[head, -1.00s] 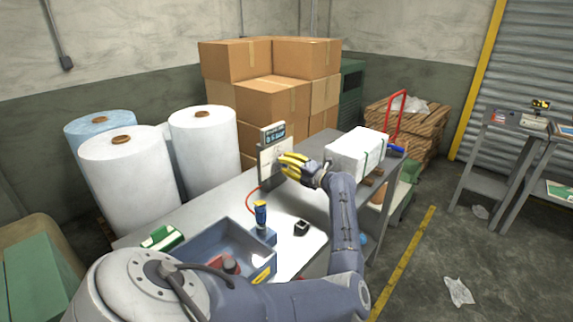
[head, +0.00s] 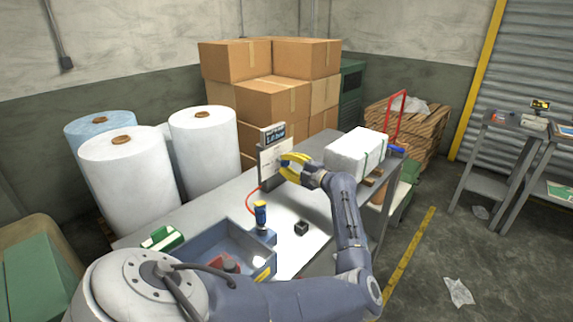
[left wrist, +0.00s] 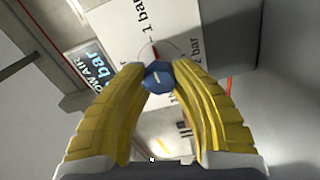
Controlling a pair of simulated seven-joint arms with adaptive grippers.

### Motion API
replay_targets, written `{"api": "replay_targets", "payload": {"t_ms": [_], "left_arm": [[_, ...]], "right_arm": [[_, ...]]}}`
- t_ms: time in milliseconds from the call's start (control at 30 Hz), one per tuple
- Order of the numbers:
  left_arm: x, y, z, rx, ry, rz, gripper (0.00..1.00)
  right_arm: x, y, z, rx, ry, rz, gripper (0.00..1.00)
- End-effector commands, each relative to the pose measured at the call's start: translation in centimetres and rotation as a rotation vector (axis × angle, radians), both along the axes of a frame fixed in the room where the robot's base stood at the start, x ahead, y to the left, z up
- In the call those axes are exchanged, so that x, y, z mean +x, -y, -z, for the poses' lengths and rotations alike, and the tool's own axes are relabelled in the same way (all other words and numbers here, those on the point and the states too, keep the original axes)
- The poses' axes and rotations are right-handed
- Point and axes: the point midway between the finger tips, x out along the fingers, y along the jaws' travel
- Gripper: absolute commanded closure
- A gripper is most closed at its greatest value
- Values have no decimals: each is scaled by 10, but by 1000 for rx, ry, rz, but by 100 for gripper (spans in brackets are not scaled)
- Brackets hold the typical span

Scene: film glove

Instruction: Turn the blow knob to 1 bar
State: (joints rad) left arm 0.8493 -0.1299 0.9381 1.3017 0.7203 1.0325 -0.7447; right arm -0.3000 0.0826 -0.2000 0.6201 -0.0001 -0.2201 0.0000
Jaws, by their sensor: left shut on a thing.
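The blow knob (left wrist: 158,77) is a small blue many-sided knob with a white mark, on a white dial plate (left wrist: 120,28) printed "1 bar" and "2 bar". A thin red pointer shows just above the knob, near the "1 bar" side. My left gripper (head: 286,163) has yellow fingers; in the left wrist view its fingertips (left wrist: 157,74) are shut on the knob from both sides. In the head view, the fingers hide the knob on the upright panel (head: 268,156). The blow air display (head: 273,135) on top seems to read 1.0 bar. My right gripper is out of view.
The panel stands on a grey bench with a red hose beside it. A white wrapped block (head: 355,152) lies right of my gripper. A blue-and-yellow tool (head: 261,216), a small black block (head: 301,228) and a grey tray (head: 203,246) are nearer.

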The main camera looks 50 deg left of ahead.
Motion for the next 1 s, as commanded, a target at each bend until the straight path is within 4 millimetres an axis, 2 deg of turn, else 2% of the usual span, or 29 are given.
{"api": "replay_targets", "payload": {"t_ms": [333, 367, 600, 867, 1000], "left_arm": [[-3, -1, 2, -2, -2, -6, 100], [-3, -1, 2, -3, -2, -6, 73], [-1, -1, 1, -1, -1, -3, 45], [0, 1, 0, -1, -1, -1, 45], [1, 10, 1, -1, -1, 0, 45]], "right_arm": [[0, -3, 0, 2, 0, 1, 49], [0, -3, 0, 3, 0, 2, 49], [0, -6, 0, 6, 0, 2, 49], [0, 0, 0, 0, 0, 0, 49], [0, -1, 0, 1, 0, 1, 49]]}}
